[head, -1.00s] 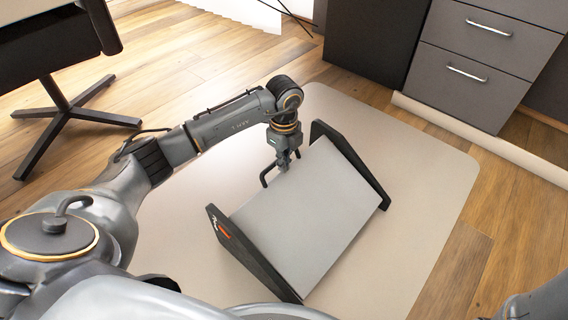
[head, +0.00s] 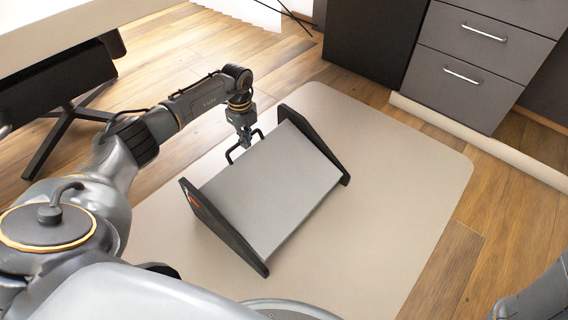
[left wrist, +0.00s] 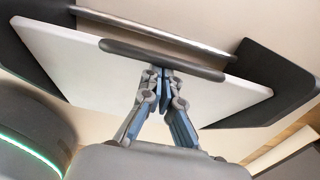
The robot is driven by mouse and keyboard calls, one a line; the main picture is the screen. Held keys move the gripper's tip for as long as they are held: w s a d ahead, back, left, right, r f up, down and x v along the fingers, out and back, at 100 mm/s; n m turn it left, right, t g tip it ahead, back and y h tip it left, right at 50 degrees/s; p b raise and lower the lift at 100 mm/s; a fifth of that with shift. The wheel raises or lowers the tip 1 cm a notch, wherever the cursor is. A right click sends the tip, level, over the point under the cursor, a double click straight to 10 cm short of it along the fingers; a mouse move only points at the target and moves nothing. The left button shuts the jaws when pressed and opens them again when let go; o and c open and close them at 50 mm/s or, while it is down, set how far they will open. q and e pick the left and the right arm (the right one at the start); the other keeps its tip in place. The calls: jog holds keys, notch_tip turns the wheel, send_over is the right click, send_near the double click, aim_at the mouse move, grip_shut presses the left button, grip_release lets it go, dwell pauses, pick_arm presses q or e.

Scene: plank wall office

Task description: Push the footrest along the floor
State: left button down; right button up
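The footrest (head: 272,192) stands on the floor mat. It has a sloped grey panel between two black side plates and a dark handle bar on its upper left edge. My left gripper (head: 246,142) points down at this bar. In the left wrist view, the fingers (left wrist: 161,75) are together and their tips meet the dark bar (left wrist: 200,68); the bar partly hides the tips. The grey panel (left wrist: 80,55) lies behind it. I see no clear grip around the bar. Only a piece of my right arm shows at the lower right; its gripper is out of view.
The beige mat (head: 390,170) has free room right of the footrest. Grey drawers (head: 463,65) stand at the upper right. A desk top (head: 60,30) and a dark chair with a star base (head: 50,150) are at the left. Wood floor surrounds the mat.

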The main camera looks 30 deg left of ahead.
pick_arm(q)
jog(key=shift+a+r, duration=0.1)
jog(key=shift+a, duration=0.15)
notch_tip(320, 180, up, 12)
jog(key=shift+d, duration=0.25)
